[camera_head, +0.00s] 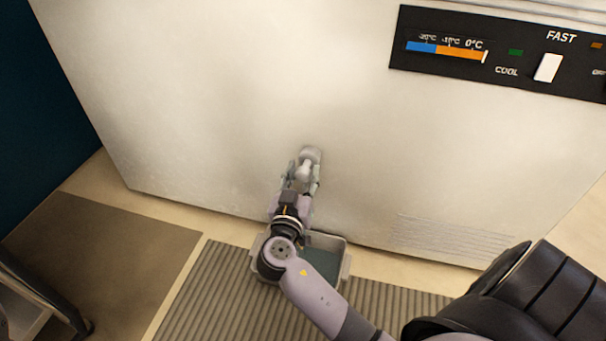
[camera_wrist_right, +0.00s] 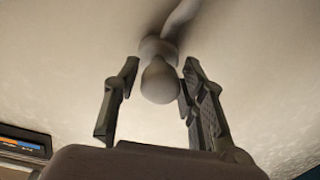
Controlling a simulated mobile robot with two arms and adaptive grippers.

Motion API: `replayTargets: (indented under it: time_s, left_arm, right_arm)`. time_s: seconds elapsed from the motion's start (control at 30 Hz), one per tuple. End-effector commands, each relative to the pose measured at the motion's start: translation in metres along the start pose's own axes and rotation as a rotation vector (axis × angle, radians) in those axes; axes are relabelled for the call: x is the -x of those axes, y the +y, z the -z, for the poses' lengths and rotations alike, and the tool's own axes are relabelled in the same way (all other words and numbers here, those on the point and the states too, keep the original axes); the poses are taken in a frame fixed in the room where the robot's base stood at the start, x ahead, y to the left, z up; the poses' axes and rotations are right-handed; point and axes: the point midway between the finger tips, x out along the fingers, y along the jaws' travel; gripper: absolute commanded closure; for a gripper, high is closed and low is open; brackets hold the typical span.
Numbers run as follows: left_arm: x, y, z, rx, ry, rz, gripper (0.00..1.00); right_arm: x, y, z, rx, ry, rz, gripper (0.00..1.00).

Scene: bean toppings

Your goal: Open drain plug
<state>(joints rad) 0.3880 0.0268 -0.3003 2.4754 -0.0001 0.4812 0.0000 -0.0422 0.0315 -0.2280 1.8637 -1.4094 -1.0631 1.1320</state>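The drain plug (camera_head: 311,153) is a pale rounded knob low on the front of the white freezer (camera_head: 230,110). In the right wrist view the plug (camera_wrist_right: 160,82) shows as a ball-ended knob on a wider collar against the panel. My right gripper (camera_head: 302,178) is at the plug; in the wrist view its fingers (camera_wrist_right: 160,75) are open, one on each side of the knob. A gap shows on the left side; the right finger is very close to the knob, and I cannot tell whether it touches. My left gripper is not in view.
A grey tray (camera_head: 344,262) stands on the floor below the plug, partly hidden by my right arm. A ribbed mat (camera_head: 215,290) lies under it, with a brown mat (camera_head: 100,250) to the left. A black control panel (camera_head: 500,85) is at the freezer's upper right.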

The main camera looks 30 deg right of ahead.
Motion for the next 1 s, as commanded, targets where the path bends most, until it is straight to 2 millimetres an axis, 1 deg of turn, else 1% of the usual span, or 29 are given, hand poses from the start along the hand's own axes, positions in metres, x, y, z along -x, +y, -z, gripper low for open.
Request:
replayTargets:
  time_s: [0.03, 0.13, 0.4, 0.47, 0.53, 0.67, 0.8, 1.0]
  left_arm:
    - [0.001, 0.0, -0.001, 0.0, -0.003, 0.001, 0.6]
    - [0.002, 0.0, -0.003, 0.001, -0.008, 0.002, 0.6]
    - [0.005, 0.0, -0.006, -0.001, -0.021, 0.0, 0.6]
    - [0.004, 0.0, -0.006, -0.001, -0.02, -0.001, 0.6]
    - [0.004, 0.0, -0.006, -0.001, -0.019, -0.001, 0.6]
    - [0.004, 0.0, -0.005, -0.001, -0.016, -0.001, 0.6]
    - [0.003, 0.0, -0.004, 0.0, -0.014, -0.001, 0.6]
    - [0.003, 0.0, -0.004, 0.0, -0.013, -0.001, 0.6]
  right_arm:
    - [0.0, 0.0, 0.0, 0.0, 0.0, 0.0, 0.56]
    - [0.0, 0.0, 0.0, 0.0, 0.0, 0.0, 0.51]
    - [0.0, 0.0, 0.0, 0.0, 0.0, 0.0, 0.51]
    - [0.003, 0.0, 0.0, 0.0, 0.0, 0.0, 0.51]
    - [0.009, -0.001, 0.0, -0.001, -0.001, 0.001, 0.51]
    - [0.032, 0.0, -0.001, -0.002, -0.004, 0.002, 0.51]
    - [0.063, 0.0, -0.001, -0.001, -0.004, 0.002, 0.51]
    - [0.1, 0.0, -0.001, -0.001, -0.003, 0.001, 0.51]
